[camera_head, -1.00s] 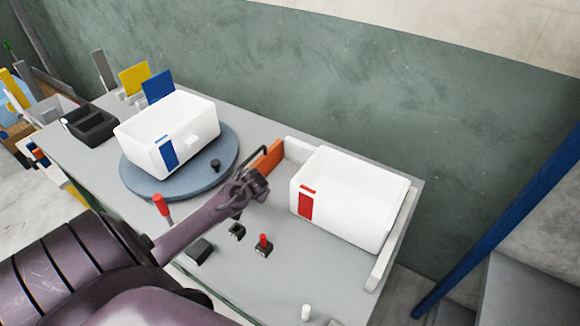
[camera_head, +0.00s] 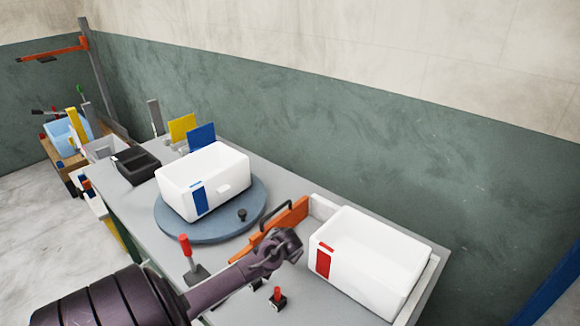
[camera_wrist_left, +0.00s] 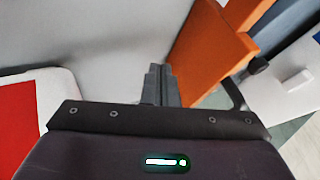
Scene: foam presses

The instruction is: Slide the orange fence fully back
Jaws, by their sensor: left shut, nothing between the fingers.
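The orange fence (camera_head: 291,215) stands on the grey table between the round turntable and the white box with a red label (camera_head: 372,262). A black bar handle (camera_head: 275,212) is on it. Its far end is next to a white back rail (camera_head: 321,207). My left gripper (camera_head: 295,243) is on the box side of the fence, partly hiding it. In the left wrist view the fingers (camera_wrist_left: 160,80) are together and empty, with the orange fence (camera_wrist_left: 205,48) to their right and the red-labelled box (camera_wrist_left: 50,100) at the left. My right gripper is not in view.
A white box with a blue label (camera_head: 205,178) sits on the blue-grey turntable (camera_head: 175,222). A red-handled lever (camera_head: 186,247) and a red-topped switch (camera_head: 277,297) stand near the front.

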